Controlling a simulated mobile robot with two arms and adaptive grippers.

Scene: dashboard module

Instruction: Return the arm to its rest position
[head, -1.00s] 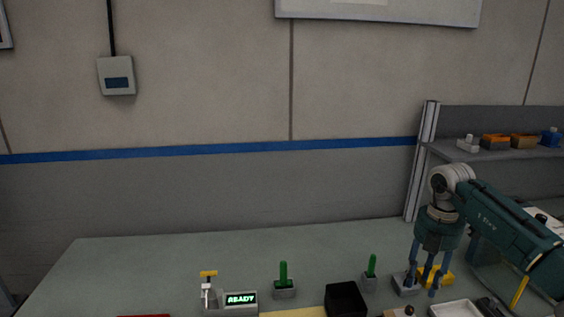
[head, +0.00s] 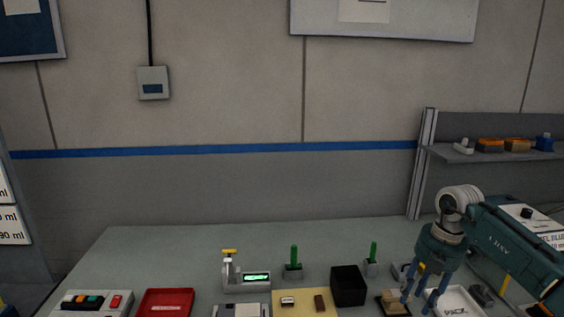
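My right arm comes in from the right, and its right gripper (head: 418,299) points down over the right part of the bench. Its blue fingers are spread apart with a gap between them, and I see nothing held in it. The fingertips are between a dark-based block with a tan top (head: 393,302) and a white tray (head: 462,306) with lettering; whether they touch either cannot be told. A small yellow patch shows behind the fingers. My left gripper is not in view.
A shelf (head: 495,154) stands behind. The back left is clear.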

